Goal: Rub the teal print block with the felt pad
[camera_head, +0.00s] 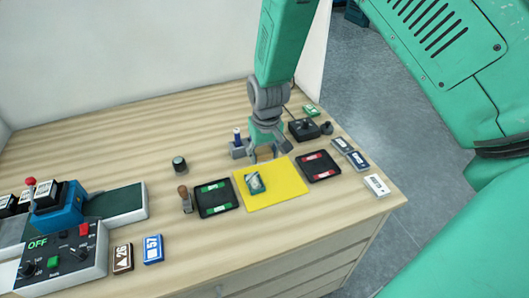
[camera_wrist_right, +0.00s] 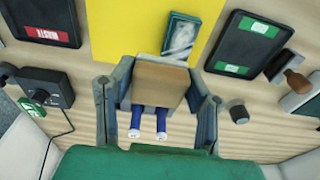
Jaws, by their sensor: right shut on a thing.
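The teal print block (camera_head: 255,182) lies on a yellow mat (camera_head: 285,188), a pale picture on its top. It also shows in the wrist view (camera_wrist_right: 181,35), above my right gripper (camera_wrist_right: 163,88). That gripper is shut on a tan block (camera_wrist_right: 160,77), which looks like the felt pad. In the head view my right gripper (camera_head: 265,151) hangs at the mat's far edge, behind the print block and apart from it. There the pad is not clearly visible. My left gripper is not in view.
A holder with blue-capped items (camera_head: 237,148) stands by the right gripper. A green-labelled black tray (camera_head: 214,210) and a red-labelled one (camera_head: 333,175) flank the mat. A wooden-handled stamp (camera_head: 184,199) and dark cylinder (camera_head: 179,165) stand left. The machine (camera_head: 62,255) is front left.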

